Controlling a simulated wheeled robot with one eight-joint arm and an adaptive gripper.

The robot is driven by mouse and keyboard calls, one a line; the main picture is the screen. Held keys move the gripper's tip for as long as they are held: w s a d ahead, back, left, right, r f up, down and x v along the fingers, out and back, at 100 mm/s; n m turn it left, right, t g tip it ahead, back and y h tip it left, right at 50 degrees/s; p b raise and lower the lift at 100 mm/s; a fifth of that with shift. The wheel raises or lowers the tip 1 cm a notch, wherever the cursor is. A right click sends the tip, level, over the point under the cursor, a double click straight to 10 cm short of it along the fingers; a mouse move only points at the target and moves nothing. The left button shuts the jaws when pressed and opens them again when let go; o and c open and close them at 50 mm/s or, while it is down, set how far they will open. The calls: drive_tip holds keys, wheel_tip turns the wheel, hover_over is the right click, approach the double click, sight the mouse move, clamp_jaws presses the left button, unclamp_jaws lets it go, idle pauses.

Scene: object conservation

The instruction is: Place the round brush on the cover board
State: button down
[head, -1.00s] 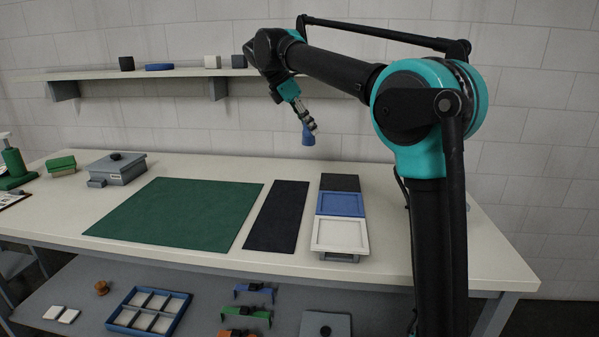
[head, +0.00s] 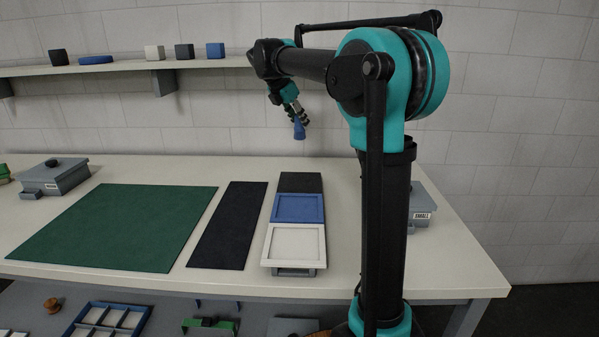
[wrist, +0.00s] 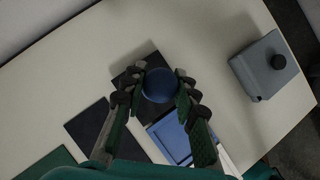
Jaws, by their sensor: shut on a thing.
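My gripper (head: 297,119) is shut on a blue rounded object, which I take to be the round brush (head: 299,131). It is held in the air above the back of the bench. In the wrist view the brush (wrist: 159,86) shows as a dark blue disc between both fingers, over the row of panels. That row has a dark panel (head: 300,182) at the back, a blue framed panel (head: 298,208) in the middle and a white framed panel (head: 296,245) at the front. A long dark mat (head: 228,225) lies left of it. I cannot tell which is the cover board.
A large green mat (head: 118,228) covers the bench's left part. A grey lidded box (head: 55,178) stands at the back left; another grey box (wrist: 268,66) stands at the right. A wall shelf (head: 110,67) holds small blocks. The bench (head: 340,245) is bare right of the panels.

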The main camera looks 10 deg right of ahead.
wheel_tip(320, 180, down, 16)
drive_tip(key=shift+f, duration=0.2)
drive_tip(key=shift+f, duration=0.1)
idle(0.3)
drive_tip(key=c, duration=1.2)
unclamp_jaws()
drive_tip(key=shift+o, duration=0.2)
drive_tip(key=v, duration=1.2)
